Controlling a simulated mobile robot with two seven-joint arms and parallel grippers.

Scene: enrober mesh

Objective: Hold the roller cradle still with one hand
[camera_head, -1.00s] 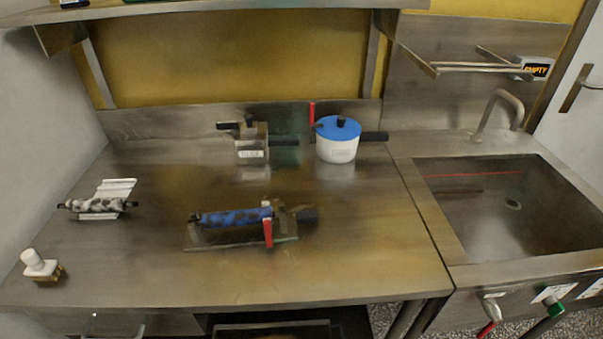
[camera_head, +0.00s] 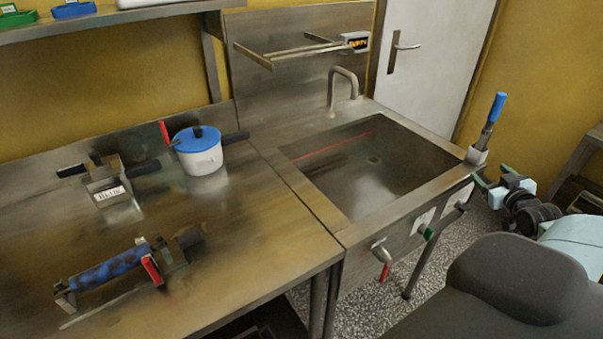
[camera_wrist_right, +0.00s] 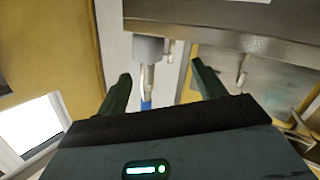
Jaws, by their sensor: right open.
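The roller cradle (camera_head: 68,298) stands on the steel worktop at the lower left of the head view. A blue mottled roller (camera_head: 108,268) lies along it, with a red lever (camera_head: 152,270) at the right end and a dark part beyond that. No gripper is near it. My right gripper (camera_head: 490,182) is far to the right, by the sink's right front corner, open and empty. In the right wrist view its two green fingers (camera_wrist_right: 162,88) are spread wide. My left gripper is not in view.
A blue-handled tool (camera_head: 495,108) stands in a grey holder at the sink corner, close to my right gripper. A white pot with a blue lid (camera_head: 198,152) and a metal box with dark handles (camera_head: 106,186) stand behind the cradle. The sink (camera_head: 370,165) is empty.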

